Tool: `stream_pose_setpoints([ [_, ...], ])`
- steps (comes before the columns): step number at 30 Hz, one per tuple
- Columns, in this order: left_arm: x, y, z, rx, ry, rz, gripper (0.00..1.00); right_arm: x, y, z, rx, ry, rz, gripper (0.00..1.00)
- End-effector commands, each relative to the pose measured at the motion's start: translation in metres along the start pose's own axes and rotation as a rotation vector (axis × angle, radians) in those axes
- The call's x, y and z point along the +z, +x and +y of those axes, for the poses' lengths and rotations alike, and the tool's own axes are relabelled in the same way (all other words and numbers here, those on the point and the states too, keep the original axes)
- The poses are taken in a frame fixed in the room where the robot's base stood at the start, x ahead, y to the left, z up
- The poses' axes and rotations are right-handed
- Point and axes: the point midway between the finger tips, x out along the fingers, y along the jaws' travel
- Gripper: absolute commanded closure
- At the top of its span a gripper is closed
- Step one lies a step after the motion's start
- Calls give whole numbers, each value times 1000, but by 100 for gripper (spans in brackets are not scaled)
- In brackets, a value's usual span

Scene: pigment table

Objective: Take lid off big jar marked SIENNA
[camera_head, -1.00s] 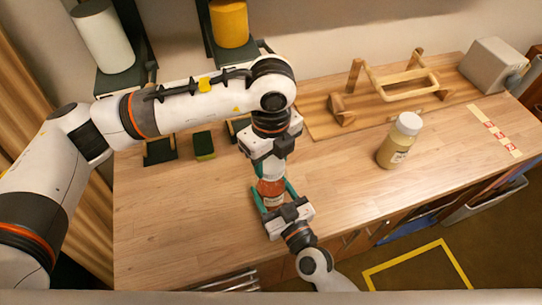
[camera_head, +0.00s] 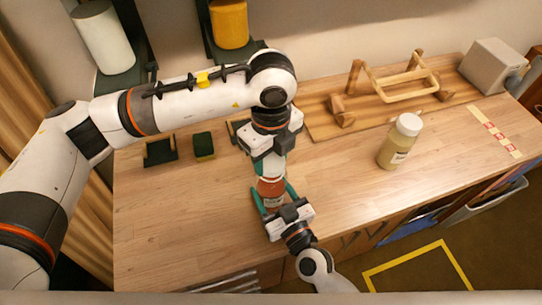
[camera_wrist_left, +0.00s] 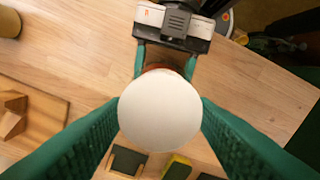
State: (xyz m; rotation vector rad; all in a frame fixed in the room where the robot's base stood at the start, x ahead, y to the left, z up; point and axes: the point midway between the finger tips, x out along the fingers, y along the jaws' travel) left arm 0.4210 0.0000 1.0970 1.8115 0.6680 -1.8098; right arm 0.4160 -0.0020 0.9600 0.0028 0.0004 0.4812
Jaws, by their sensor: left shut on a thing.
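The big jar (camera_head: 270,189), with orange-brown contents and a pale label too small to read, is upright near the table's front edge. My right gripper (camera_head: 273,195) has its teal fingers on both sides of the jar body; it appears shut on it. My left gripper (camera_head: 272,163) points down from above and is shut on the white lid (camera_head: 272,170). In the left wrist view the round lid (camera_wrist_left: 160,110) sits between the teal fingers and hides most of the jar (camera_wrist_left: 160,68). I cannot tell whether the lid is clear of the jar.
Another jar (camera_head: 396,147), yellowish with a white lid, stands to the right. Behind it are a wooden rack (camera_head: 400,85) and a grey box (camera_head: 492,66). A dark green and yellow sponge (camera_head: 204,146) lies at the back left. The wooden table (camera_head: 180,220) is clear at the front left.

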Motion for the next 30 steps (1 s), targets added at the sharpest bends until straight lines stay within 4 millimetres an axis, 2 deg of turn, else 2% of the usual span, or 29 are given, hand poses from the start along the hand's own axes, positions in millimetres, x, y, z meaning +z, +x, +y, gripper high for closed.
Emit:
stream_pose_setpoints([
  [9, 0, -11, 0, -1, 1, -1, 77, -1, 0, 0, 1, 1, 2, 100],
  [22, 0, -15, 0, 0, 1, 0, 77, -1, 0, 0, 1, 1, 2, 100],
  [30, 0, -46, 0, 2, 1, 1, 77, -1, 0, 0, 1, 1, 2, 100],
])
